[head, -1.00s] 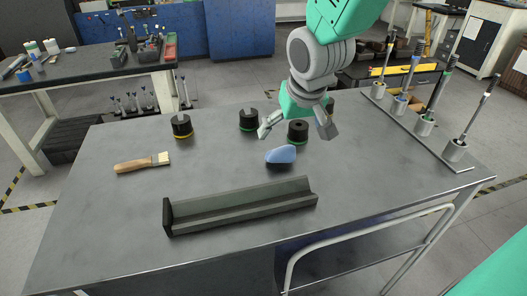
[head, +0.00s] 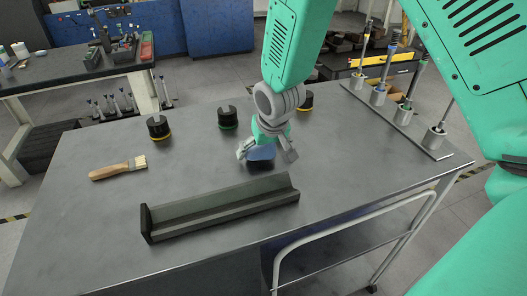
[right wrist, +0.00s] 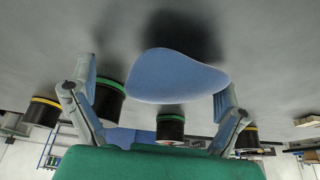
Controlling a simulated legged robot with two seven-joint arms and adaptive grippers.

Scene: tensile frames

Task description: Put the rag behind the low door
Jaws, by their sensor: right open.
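A blue rag (head: 261,154) is on the grey metal table (head: 95,215), behind the dark angled channel. It looks like a smooth, rounded bundle, and in the right wrist view it also shows (right wrist: 172,76) between the fingers, with a dark shadow beside it. My right gripper (head: 266,153) is open and low over the table, with one finger on each side of the rag. In the right wrist view there is a gap between the rag and the left finger; contact at the right finger is unclear. I cannot make out the low door. My left gripper is out of view.
The dark channel (head: 222,208) lies in front of the rag. Slotted black weights stand behind, one yellow-banded (head: 159,129) and one green-banded (head: 228,120). A brush (head: 118,168) lies at left. A rack plate (head: 395,118) holds upright rods at right. A white rail (head: 340,235) runs along the front.

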